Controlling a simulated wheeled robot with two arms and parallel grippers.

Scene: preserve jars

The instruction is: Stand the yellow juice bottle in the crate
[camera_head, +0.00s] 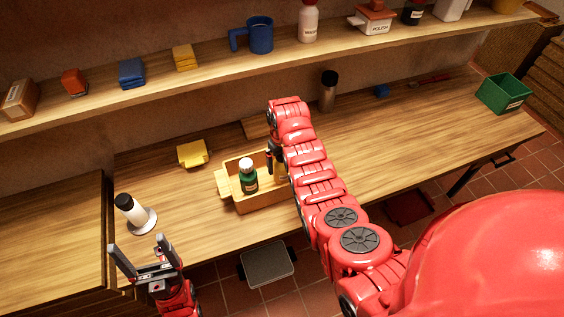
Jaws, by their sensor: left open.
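The wooden crate (262,201) stands on the bench in the middle, its right end partly covered by my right arm. A dark green bottle with a white cap (248,181) stands upright in its left part. I cannot make out a yellow juice bottle; one could be hidden behind my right arm. My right gripper (274,160) is at the crate's right rear, seen edge-on, with dark fingers pointing down; I cannot tell whether it holds anything. My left gripper (138,243) is open and empty at the lower left, in front of the bench edge.
A white cylinder with a black top (131,212) stands on a round base near my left gripper. A yellow block-like item (192,153) lies behind the crate. A dark-capped jar (328,92) and green bin (504,94) are farther right. A shelf (220,77) runs behind.

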